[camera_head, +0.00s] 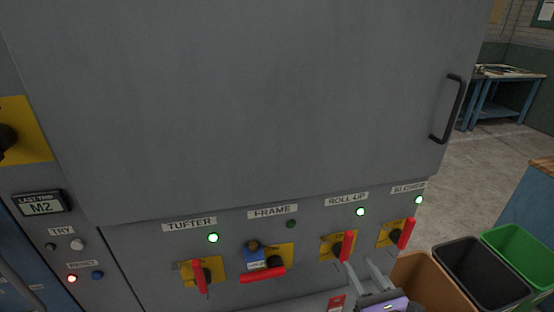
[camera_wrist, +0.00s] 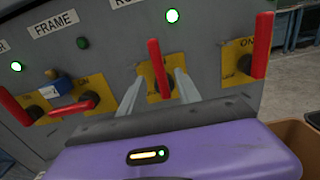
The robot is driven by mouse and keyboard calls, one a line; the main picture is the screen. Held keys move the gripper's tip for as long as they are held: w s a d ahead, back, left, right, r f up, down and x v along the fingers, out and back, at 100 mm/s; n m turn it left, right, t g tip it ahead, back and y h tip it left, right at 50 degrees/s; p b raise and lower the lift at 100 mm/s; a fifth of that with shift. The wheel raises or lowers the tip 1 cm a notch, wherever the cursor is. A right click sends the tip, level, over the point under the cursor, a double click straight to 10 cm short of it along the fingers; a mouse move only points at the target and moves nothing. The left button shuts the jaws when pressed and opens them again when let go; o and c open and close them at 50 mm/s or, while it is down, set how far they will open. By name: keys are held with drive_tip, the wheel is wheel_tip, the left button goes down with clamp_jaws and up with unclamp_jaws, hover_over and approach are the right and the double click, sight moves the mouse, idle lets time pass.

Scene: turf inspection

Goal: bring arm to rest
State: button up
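My gripper (camera_head: 360,266) is at the lower right in the head view, in front of the grey cabinet's (camera_head: 260,110) switch row. In the wrist view its two pale fingers (camera_wrist: 157,82) stand apart. The red ROLL-UP handle (camera_wrist: 160,68) shows between and beyond them, pointing up; I cannot tell whether a finger touches it. The head view also shows this ROLL-UP handle (camera_head: 346,246) upright, just left of the fingers. The purple gripper body (camera_wrist: 170,150) bears a small lit bar.
Brown (camera_head: 425,285), black (camera_head: 484,272) and green bins (camera_head: 520,254) stand close at right.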

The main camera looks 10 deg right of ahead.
drive_tip(key=s+a+r+m+g, duration=0.1)
drive_tip(key=s+a+m, duration=0.2)
drive_tip(key=s+m, duration=0.9)
drive_tip(key=s+a+r+m+g, duration=0.1)
drive_tip(key=s+a+m, duration=0.3)
drive_tip(key=s+m, duration=0.8)
drive_tip(key=s+a+r+m+g+b, duration=0.1)
drive_tip(key=s+a+r+m, duration=0.1)
drive_tip(key=s+m, duration=0.9)
drive_tip(key=shift+s+a+r+m, duration=0.4)
drive_tip(key=shift+s+a, duration=0.3)
drive_tip(key=shift+s, duration=0.1)
